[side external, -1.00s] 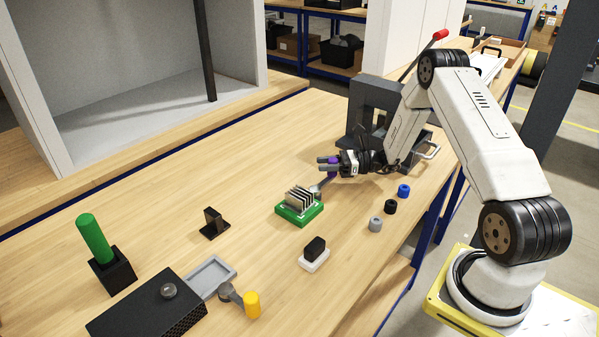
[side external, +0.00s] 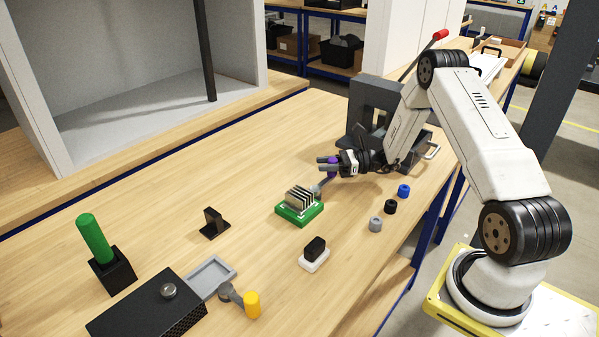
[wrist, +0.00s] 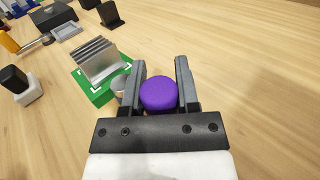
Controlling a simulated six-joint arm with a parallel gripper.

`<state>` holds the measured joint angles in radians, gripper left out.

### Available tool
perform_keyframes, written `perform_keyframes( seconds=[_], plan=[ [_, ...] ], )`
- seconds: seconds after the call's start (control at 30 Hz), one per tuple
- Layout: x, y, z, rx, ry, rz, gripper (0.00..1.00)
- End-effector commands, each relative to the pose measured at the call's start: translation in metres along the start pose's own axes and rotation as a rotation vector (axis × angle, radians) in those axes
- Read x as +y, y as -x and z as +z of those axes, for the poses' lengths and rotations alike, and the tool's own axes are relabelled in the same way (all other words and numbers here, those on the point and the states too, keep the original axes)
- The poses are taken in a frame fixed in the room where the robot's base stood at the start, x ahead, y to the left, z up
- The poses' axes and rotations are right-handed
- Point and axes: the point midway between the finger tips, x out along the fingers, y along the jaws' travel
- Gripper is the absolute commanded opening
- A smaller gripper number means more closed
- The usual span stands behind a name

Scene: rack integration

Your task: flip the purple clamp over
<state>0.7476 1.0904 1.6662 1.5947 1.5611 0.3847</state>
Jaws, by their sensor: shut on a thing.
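The purple clamp shows in the wrist view as a round purple part (wrist: 159,94) between my gripper's fingers (wrist: 160,75). In the side view, a little purple (side external: 333,160) shows at the fingertips of my gripper (side external: 328,165), with a grey part (side external: 324,184) slanting down from it toward the green board. My gripper is shut on the purple clamp and holds it just right of and behind the board. The fingers hide part of the clamp, and I cannot tell whether its grey end touches the board.
The green board with a finned metal heatsink (side external: 301,199) is close by on the left. Grey (side external: 376,224), black (side external: 390,207) and blue (side external: 404,190) rings lie to the right. A black-and-white block (side external: 314,252) is in front. A dark frame (side external: 374,105) stands behind my gripper.

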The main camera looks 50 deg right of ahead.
Motion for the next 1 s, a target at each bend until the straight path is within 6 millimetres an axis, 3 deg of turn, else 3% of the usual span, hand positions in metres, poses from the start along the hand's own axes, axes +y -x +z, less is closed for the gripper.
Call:
perform_keyframes(
  seconds=[0.37, 1.0],
  plan=[
    [-0.004, -0.007, -0.001, 0.000, 0.000, 0.133, 0.00],
    [-0.011, -0.035, -0.001, 0.001, 0.000, 0.552, 0.00]
  ],
)
